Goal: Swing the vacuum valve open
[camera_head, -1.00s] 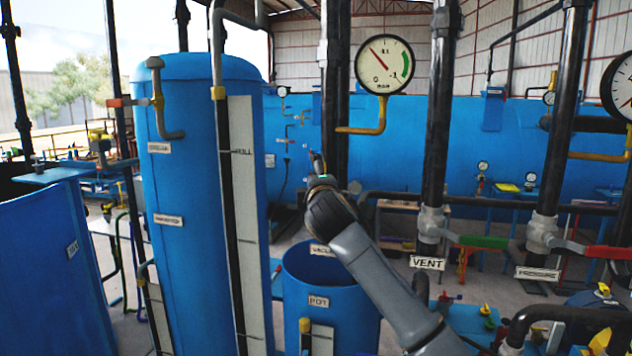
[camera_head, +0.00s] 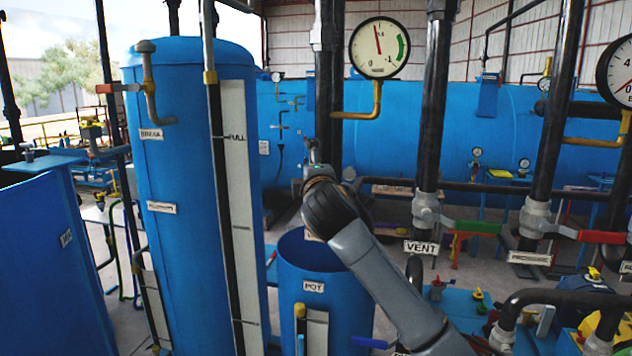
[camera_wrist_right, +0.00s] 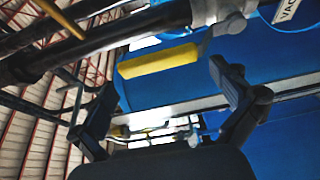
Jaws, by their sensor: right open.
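In the right wrist view, the yellow lever (camera_wrist_right: 158,62) of the vacuum valve lies across the gap between the fingertips of my open right gripper (camera_wrist_right: 163,80). A partly cut-off label (camera_wrist_right: 290,8) beginning "VAC" shows nearby. I cannot tell whether either finger touches the lever. In the head view, my right gripper (camera_head: 315,158) is up by the dark vertical pipe, and my arm hides the lever and most of the valve. The vacuum gauge (camera_head: 379,47) hangs above, its needle nearly upright. My left gripper is not in view.
The vent valve's green lever (camera_head: 477,227) and the pressure valve's red lever (camera_head: 601,237) are to the right. A tall blue tank (camera_head: 180,260) stands left, and the open blue pot (camera_head: 312,310) is below my arm. Dark vertical pipes (camera_head: 436,110) crowd the middle.

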